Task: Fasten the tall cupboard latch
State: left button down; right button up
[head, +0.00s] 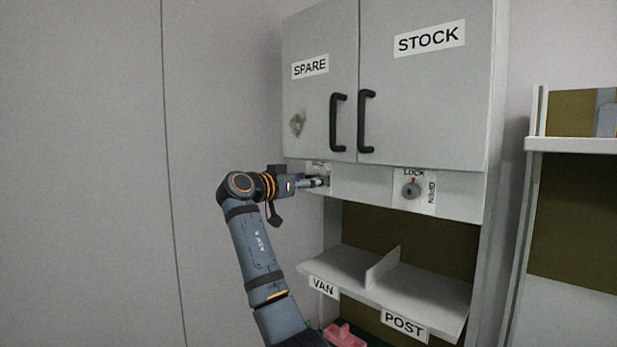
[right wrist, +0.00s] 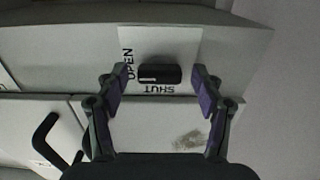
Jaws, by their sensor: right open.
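The tall grey cupboard has a SPARE door (head: 318,100) and a STOCK door (head: 425,95), both closed flush. In the right wrist view, a black turn knob (right wrist: 160,74) sits on a white plate (right wrist: 185,45) marked OPEN and SHUT. The knob lies crosswise, its white mark toward OPEN at the left. My right gripper (head: 315,182) is at this plate below the SPARE door. In the right wrist view my right gripper (right wrist: 159,82) is open, one finger either side of the knob, with gaps visible. My left gripper is not in view.
Black handles (head: 338,122) stick out of the doors. Below is a divided shelf (head: 345,267) labelled VAN and POST, with a pink object (head: 344,335) underneath.

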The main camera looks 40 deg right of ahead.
jog(key=c, duration=1.2)
jog(key=shift+o, duration=0.2)
jog(key=shift+n, duration=0.3)
jog(key=shift+n+p, duration=3.1)
jog(key=shift+n, duration=5.5)
